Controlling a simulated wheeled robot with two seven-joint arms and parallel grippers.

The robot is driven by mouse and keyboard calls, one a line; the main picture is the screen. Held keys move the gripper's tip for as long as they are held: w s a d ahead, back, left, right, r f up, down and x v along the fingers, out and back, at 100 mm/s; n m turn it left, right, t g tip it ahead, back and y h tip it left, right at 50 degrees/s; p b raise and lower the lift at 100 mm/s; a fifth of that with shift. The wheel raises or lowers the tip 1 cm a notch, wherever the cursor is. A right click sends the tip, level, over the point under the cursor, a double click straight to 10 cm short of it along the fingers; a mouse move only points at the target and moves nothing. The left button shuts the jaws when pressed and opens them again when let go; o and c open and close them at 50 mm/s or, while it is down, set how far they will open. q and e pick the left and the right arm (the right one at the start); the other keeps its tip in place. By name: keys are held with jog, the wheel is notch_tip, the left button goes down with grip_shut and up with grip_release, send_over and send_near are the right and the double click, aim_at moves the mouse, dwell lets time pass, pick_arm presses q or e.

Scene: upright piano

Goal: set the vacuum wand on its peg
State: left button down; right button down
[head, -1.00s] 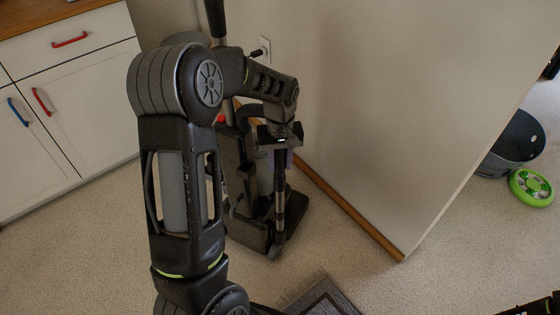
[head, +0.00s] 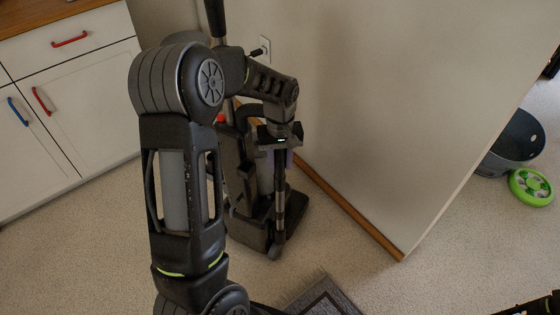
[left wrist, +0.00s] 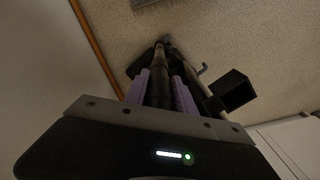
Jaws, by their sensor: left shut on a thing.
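The vacuum cleaner (head: 240,187) stands upright on the carpet against the wall, dark grey and black. My left gripper (head: 280,158) is in front of it with its fingers pointing down, shut on the vacuum wand (head: 280,195). The wand is a dark, roughly upright tube with a lighter band, close beside the vacuum body. In the left wrist view, the purple fingers sit on both sides of the wand (left wrist: 161,78). A small grey hook-like part (left wrist: 202,69) shows to its right; I cannot tell if it is the peg.
The wall (head: 400,110) with a wooden baseboard (head: 350,211) runs close behind the vacuum. White cabinets (head: 70,95) stand at the left. A grey rug (head: 325,298) lies in front. A grey bin (head: 515,145) and a green round object (head: 531,187) are at the far right.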

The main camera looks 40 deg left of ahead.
aim_at(280, 173)
pick_arm(q)
jog(key=shift+f+b, duration=1.65)
jog(key=shift+f, duration=1)
dwell(0.9)
jog(key=c, duration=1)
grip_release()
jog(key=shift+o, duration=0.2)
jog(key=shift+r, duration=0.1)
notch_tip(280, 173, up, 8)
jog(key=shift+f+p, duration=0.15)
jog(key=shift+p, duration=0.85)
